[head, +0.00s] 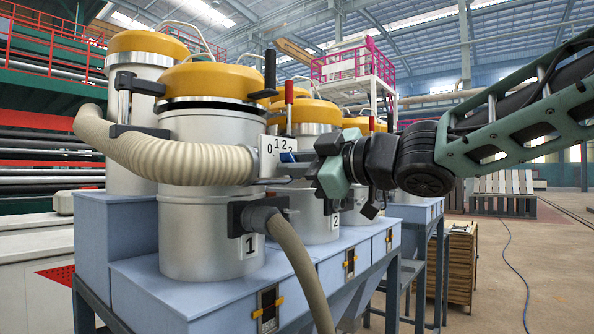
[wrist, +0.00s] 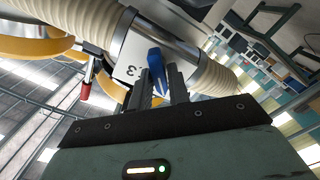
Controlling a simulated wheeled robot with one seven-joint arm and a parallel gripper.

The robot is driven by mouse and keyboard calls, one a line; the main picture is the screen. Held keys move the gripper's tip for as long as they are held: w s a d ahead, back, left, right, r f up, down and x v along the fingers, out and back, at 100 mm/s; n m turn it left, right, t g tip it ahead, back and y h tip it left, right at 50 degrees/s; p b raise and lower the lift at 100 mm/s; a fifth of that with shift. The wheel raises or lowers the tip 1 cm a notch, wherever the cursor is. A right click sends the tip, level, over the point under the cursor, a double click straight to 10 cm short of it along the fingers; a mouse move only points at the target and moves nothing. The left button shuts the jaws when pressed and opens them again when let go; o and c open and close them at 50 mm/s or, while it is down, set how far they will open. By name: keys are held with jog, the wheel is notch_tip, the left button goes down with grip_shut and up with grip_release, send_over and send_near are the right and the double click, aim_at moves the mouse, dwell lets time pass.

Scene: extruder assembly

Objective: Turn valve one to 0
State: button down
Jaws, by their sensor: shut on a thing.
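Valve one is on the grey canister marked 1 (head: 212,233). Its white scale plate (head: 272,157) shows 0, 1, 2 and a partly hidden digit at the right. In the wrist view the plate (wrist: 133,73) shows a 3 beside the lever. The blue valve lever (head: 287,157) is near the high-number end of the scale; its exact reading is partly covered. My gripper (head: 296,168) reaches in from the right and is shut on the lever. In the wrist view the blue lever (wrist: 155,62) is between the dark fingers (wrist: 166,88).
A beige ribbed hose (head: 175,158) joins the canister at the left of the plate. A red handle (head: 289,92) stands above and behind the plate. Canister 2 (head: 318,225) stands close behind my gripper. Open floor (head: 500,270) lies to the right.

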jog(key=shift+n, duration=0.4)
jog(key=c, duration=1.4)
grip_release()
jog(key=shift+c, duration=0.2)
jog(key=p+v, duration=1)
jog(key=v, duration=0.7)
jog(key=shift+s+d+p, duration=0.15)
jog(key=shift+s+p, duration=0.05)
jog(key=shift+p, duration=0.1)
